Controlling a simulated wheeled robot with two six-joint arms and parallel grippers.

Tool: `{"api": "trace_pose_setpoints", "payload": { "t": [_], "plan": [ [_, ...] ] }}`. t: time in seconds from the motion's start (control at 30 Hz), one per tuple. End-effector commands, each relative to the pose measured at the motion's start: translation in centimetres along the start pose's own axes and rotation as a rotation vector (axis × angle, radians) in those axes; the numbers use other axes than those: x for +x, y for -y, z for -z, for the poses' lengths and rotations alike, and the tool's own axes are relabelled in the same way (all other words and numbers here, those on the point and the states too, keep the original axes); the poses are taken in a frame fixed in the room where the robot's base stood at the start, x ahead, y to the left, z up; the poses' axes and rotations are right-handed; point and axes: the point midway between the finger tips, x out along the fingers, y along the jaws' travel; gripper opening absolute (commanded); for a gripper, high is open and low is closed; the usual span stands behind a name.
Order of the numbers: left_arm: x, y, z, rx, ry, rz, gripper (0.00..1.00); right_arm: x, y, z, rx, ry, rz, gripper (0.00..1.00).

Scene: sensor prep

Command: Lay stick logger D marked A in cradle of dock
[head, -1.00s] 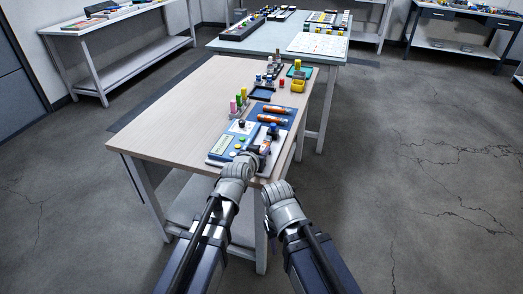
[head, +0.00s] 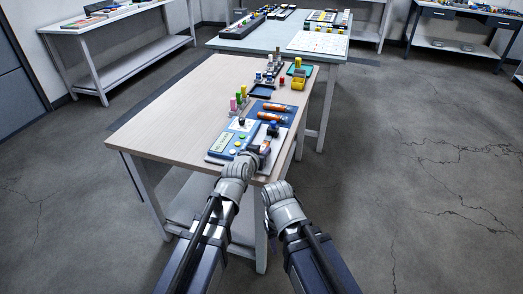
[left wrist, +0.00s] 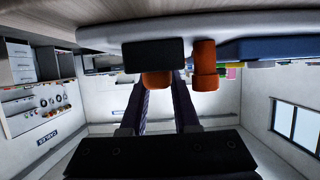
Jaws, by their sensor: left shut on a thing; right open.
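My left gripper (head: 257,152) is at the near right end of the blue-and-white dock (head: 228,145), low over it. In the left wrist view its fingers (left wrist: 160,85) close on a small orange piece (left wrist: 156,80), apparently part of a stick logger, beside a black block (left wrist: 153,54). Another orange cylinder (left wrist: 204,66) is just right of it. The logger's mark and the cradle are hidden. Two orange stick loggers (head: 276,107) (head: 271,117) lie on a blue mat (head: 285,117). My right gripper (head: 279,187) is off the table's near right corner; its fingertips are hard to see.
Pink, green and yellow bottles (head: 238,101) and a dark blue tray (head: 261,92) stand behind the dock. The wooden table's (head: 170,110) left side is clear. A second table (head: 270,47) stands beyond.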

Motion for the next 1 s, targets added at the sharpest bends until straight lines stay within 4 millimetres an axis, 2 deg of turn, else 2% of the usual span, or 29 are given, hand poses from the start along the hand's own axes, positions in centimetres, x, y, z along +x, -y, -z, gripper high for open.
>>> {"api": "trace_pose_setpoints", "payload": {
  "t": [1.0],
  "plan": [
    [0.4, 0.0, -1.0, 0.000, 0.000, 0.000, 0.00, 1.1, 0.1, 0.1, 0.000, 0.000, 0.000, 0.50]
  ]
}}
